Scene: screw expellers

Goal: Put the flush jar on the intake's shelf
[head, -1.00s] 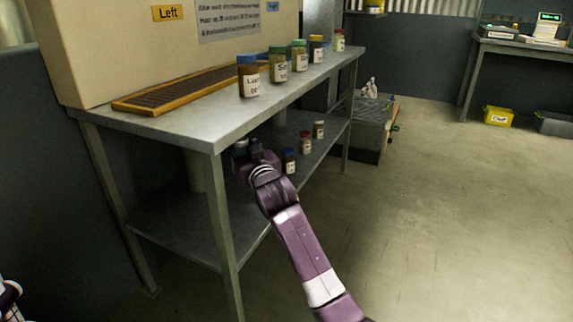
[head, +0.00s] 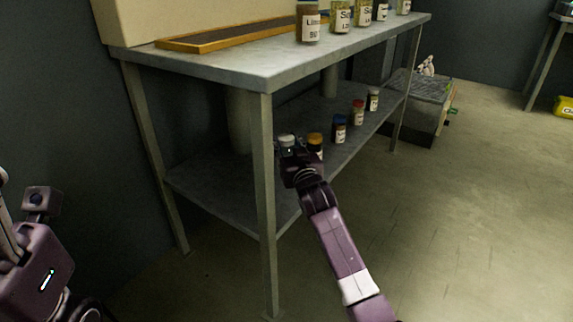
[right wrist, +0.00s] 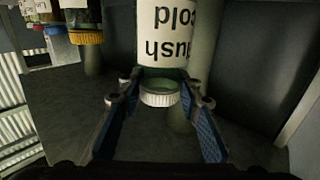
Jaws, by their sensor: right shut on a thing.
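The flush jar (right wrist: 168,35) has a white label reading "flush cold" and a pale ribbed lid, and appears upside down in the right wrist view. In the head view its whitish lid (head: 287,140) shows at the lower shelf (head: 215,188) of the steel table. My right gripper (head: 296,158) is shut on the jar near its lid, with one finger on each side. I cannot tell whether the jar's base touches the shelf. Part of my left arm shows at the left edge, its fingers out of sight. I cannot identify the intake's shelf.
Close beside the held jar is an orange-lidded jar (head: 315,142). Blue-lidded (head: 339,129), red-lidded (head: 357,113) and white-lidded (head: 373,100) jars stand farther along the shelf. The tabletop (head: 265,65) overhangs; its front leg (head: 264,200) is near my right arm.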

